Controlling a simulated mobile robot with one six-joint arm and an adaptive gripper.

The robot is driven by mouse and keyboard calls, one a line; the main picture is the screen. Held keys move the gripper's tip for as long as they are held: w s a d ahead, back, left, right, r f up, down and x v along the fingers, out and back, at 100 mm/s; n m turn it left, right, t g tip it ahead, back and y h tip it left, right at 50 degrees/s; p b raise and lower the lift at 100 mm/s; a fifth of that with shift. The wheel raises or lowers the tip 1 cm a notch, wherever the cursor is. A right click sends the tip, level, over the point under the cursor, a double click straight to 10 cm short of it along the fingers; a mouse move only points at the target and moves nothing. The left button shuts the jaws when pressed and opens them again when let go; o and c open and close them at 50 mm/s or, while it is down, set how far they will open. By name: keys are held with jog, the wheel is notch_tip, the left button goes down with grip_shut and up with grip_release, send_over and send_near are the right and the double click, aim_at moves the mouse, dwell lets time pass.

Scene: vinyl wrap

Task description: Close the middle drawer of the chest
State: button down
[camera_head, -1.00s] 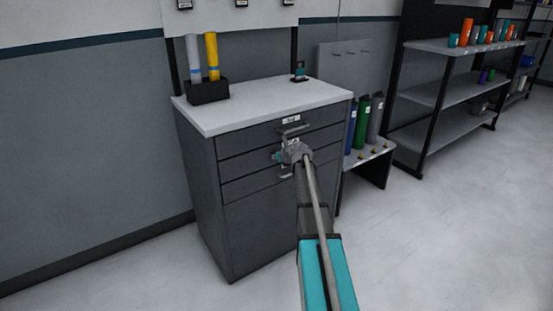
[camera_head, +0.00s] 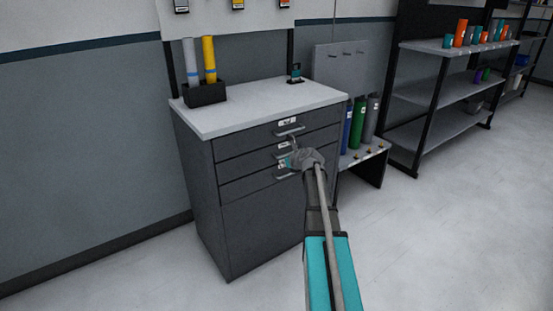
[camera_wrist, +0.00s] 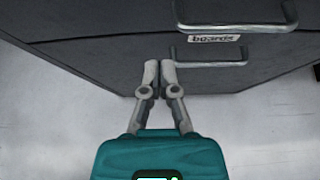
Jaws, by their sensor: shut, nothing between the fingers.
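The dark grey chest (camera_head: 262,222) stands against the wall with several fronts and a pale top. The middle drawer (camera_head: 240,166) looks about flush with the drawers above and below in the head view; a small gap cannot be ruled out. My gripper (camera_head: 289,162) is in front of it near its handle, partly hiding that handle. In the wrist view my gripper (camera_wrist: 159,68) is shut and empty, its fingertips together. They point at the dark front, left of a handle (camera_wrist: 210,63) under a "boards" label (camera_wrist: 213,39). Contact cannot be told.
A second handle (camera_wrist: 236,27) shows above in the wrist view. A black holder (camera_head: 206,94) with grey and yellow rolls stands on the chest top. A low bench (camera_head: 365,158) with coloured rolls and a shelf rack (camera_head: 440,95) stand to the right. The floor in front is clear.

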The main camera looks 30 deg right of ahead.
jog(key=shift+p+v, duration=0.95)
jog(key=shift+v, duration=1.6)
jog(key=s+a+f+n+g+y, duration=0.1)
jog(key=s+a+f+n+g, duration=0.1)
jog(key=a+n, duration=0.45)
jog(key=s+a+f+n+g, duration=0.2)
jog(key=a+n, duration=0.3)
jog(key=a, duration=0.3)
jog(key=s+a+f+n+g+y, duration=0.1)
jog(key=s+a+f+n+g, duration=0.15)
jog(key=a+n, duration=0.35)
jog(key=s+a+f+n+g+h, duration=0.3)
jog(key=s+a+n+g, duration=0.3)
jog(key=s+a+n, duration=1.1)
notch_tip(320, 180, up, 25)
jog(key=d+p, duration=0.1)
jog(key=p, duration=2.3)
jog(key=shift+w+d+f, duration=0.2)
jog(key=shift+w+d, duration=0.2)
jog(key=shift+w, duration=0.05)
jog(key=shift+n+t, duration=0.25)
